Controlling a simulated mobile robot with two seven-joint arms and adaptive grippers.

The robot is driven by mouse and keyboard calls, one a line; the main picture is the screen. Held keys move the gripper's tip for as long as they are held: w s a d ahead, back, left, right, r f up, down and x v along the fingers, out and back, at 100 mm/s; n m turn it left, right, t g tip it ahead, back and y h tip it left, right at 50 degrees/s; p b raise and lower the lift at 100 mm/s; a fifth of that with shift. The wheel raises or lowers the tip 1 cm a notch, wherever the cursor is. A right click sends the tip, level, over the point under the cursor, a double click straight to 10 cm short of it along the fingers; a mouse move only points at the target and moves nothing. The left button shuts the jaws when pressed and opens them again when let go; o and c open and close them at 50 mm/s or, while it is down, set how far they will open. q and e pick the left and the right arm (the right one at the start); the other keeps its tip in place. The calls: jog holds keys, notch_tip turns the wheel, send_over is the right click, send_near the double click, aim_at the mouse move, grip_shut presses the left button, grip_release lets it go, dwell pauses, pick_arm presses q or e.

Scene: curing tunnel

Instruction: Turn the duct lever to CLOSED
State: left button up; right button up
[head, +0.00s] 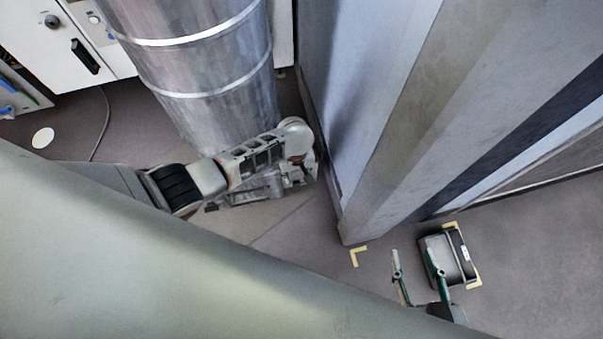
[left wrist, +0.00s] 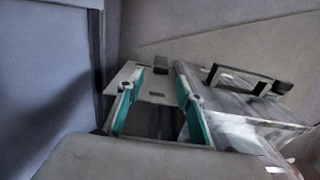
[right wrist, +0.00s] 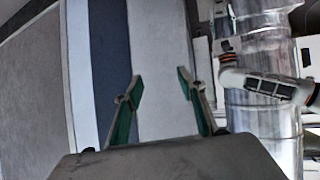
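The silver duct (head: 200,60) stands upright at the upper left of the head view. My right gripper (right wrist: 158,72) is open and empty, facing the grey panels.
A tall grey wall panel (head: 395,150) stands just right of my left gripper. A dark box (head: 447,258) sits on the floor within yellow corner marks, near my right gripper. White cabinets (head: 45,45) stand at the upper left.

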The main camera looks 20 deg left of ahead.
aim_at(297, 182)
pick_arm(q)
jog(key=f+b, duration=0.1)
jog(key=f, duration=0.1)
jog(key=f+b, duration=0.1)
jog(key=f, duration=0.2)
jog(key=f+b, duration=0.2)
jog(key=shift+s+a+f, duration=0.1)
jog(key=shift+s+f, duration=0.15)
jog(key=shift+f, duration=0.15)
jog(key=shift+w+r, duration=0.15)
jog(key=shift+w, duration=0.05)
pick_arm(e)
jog(key=shift+m+t+y, duration=0.5)
jog(key=shift+m, duration=0.2)
jog(key=a+r, duration=0.1)
jog(key=w+a, duration=0.1)
jog(key=a+r, duration=0.1)
jog(key=shift+w+a+r, duration=0.2)
jog(key=shift+w+r, duration=0.1)
jog(key=shift+w, duration=0.05)
pick_arm(q)
jog(key=shift+c, duration=0.3)
grip_shut()
